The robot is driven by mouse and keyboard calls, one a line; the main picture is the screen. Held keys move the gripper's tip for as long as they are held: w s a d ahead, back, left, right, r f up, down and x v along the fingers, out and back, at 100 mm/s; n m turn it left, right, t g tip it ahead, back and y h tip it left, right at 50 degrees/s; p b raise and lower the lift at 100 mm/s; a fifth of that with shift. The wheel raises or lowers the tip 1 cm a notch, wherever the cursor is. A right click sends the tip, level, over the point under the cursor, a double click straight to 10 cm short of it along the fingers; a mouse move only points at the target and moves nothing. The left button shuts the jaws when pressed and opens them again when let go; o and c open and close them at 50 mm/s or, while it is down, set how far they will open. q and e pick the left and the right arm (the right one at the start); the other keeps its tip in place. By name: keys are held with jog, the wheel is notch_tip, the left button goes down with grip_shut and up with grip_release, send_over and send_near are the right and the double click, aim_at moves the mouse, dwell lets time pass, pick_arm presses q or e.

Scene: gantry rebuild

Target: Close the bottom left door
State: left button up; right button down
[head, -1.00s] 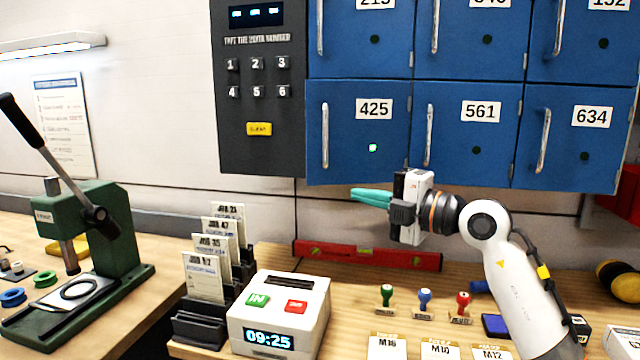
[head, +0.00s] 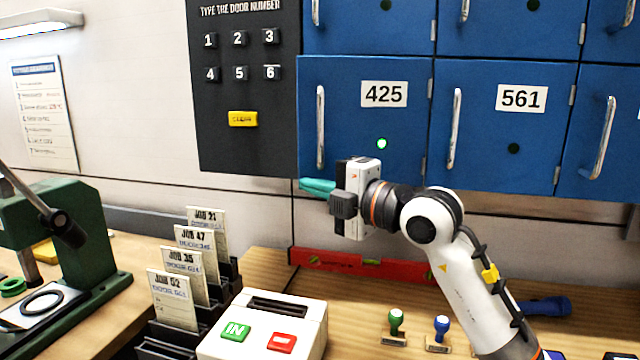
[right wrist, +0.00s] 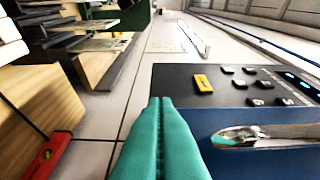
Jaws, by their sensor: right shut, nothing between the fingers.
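The bottom left door is the blue door labelled 425 (head: 350,115), with a lit green light and a vertical metal handle (head: 320,127) at its left edge. It looks nearly flush with its neighbours; I cannot tell whether it is fully closed. My right gripper (head: 304,184) has its teal fingers shut and empty, just below the door's lower left corner. In the right wrist view, the shut fingers (right wrist: 160,130) lie beside the handle (right wrist: 262,137), apart from it in the picture. My left gripper is not in view.
Door 561 (head: 500,150) is beside door 425. A dark keypad panel (head: 240,125) is on the left. Below are a red level (head: 360,264), a white time clock (head: 262,330), job cards (head: 190,245), stamps (head: 396,325) and a green press (head: 75,240).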

jog(key=w+p, duration=0.1)
jog(key=w, duration=0.2)
jog(key=w+p, duration=0.2)
jog(key=w, duration=0.1)
jog(key=shift+w+a+r, duration=0.1)
jog(key=shift+r, duration=0.1)
jog(key=shift+w, duration=0.4)
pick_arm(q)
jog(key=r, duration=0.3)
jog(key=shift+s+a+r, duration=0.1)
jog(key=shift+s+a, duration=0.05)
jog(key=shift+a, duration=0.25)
pick_arm(e)
jog(key=shift+f, duration=0.1)
jog(key=shift+w+d, duration=0.1)
jog(key=shift+d, duration=0.1)
